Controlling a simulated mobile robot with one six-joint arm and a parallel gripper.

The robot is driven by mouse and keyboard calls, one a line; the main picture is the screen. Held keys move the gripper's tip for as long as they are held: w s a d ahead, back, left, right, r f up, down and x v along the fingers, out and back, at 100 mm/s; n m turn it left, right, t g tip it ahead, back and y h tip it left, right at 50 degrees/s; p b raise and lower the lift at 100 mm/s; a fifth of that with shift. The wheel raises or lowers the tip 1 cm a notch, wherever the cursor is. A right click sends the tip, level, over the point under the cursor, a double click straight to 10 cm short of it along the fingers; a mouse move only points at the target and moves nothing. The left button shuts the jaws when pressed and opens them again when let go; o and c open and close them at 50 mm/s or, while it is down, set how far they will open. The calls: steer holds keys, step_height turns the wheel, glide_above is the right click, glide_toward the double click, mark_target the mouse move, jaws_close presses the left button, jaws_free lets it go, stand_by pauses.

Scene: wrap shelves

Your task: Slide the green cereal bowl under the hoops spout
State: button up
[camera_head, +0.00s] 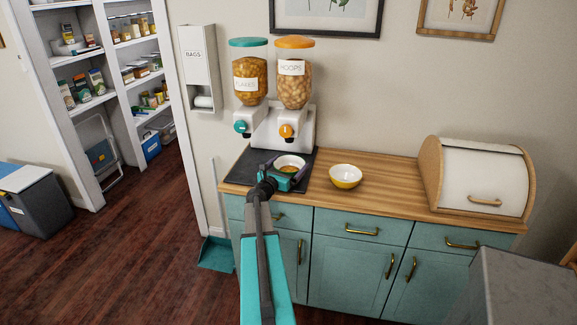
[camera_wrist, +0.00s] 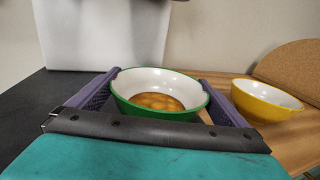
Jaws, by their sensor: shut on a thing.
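The green cereal bowl (camera_wrist: 160,112) has a white inside with golden-brown pieces at its bottom. My gripper (camera_wrist: 158,90) is shut on it, one purple finger on each side. In the head view the bowl (camera_head: 290,162) is at the dark mat, low in front of the dispenser, and my gripper (camera_head: 287,171) hides its near side. The hoops canister (camera_head: 294,80) has an orange lid, and its spout with the orange knob (camera_head: 287,131) is just above and behind the bowl. I cannot tell whether the bowl is directly under the spout.
The flakes canister (camera_head: 249,80) with a teal knob (camera_head: 240,127) stands left of hoops. A yellow bowl (camera_head: 346,176) sits on the wooden counter to the right, apart from my gripper. A bread box (camera_head: 480,175) stands farther right. The counter between them is clear.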

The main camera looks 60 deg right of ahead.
steer(key=o, duration=0.8)
steer(key=shift+a, duration=0.15)
steer(key=a+b, duration=0.1)
steer(key=a, duration=0.3)
steer(key=a+b, duration=0.1)
steer(key=a, duration=0.3)
steer(key=a+b, duration=0.1)
steer(key=a, duration=0.3)
steer(key=shift+w+a, duration=0.2)
steer(key=shift+w, duration=0.1)
steer(key=shift+a, duration=0.6)
